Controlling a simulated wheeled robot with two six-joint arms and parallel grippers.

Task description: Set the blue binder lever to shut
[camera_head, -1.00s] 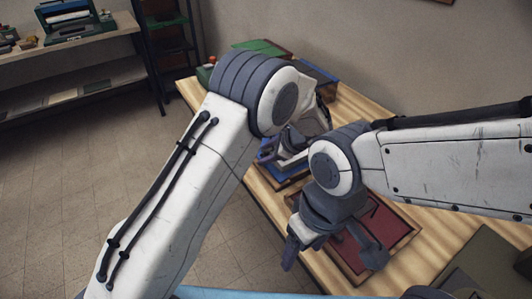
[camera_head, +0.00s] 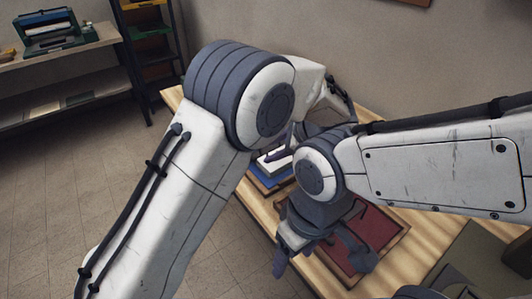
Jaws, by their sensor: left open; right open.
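The blue binder (camera_head: 268,179) lies on the wooden table, mostly hidden behind my two arms. A strip of its blue edge shows, with a white, page-like layer above it. A purple part (camera_head: 278,156) shows near it; I cannot tell whether this is the lever, and the lever's position is hidden. My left gripper (camera_head: 322,129) is open, behind and above the binder area, largely covered by my own arm links. My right gripper (camera_head: 318,256) is open and empty, fingers pointing down, over the front left part of a dark red panel (camera_head: 378,228).
The wooden table (camera_head: 436,226) runs from upper left to lower right. An olive-grey mat (camera_head: 475,262) lies at its right. A shelf with a green and blue item (camera_head: 50,30) stands far left beside a dark rack (camera_head: 150,45). The tiled floor at left is clear.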

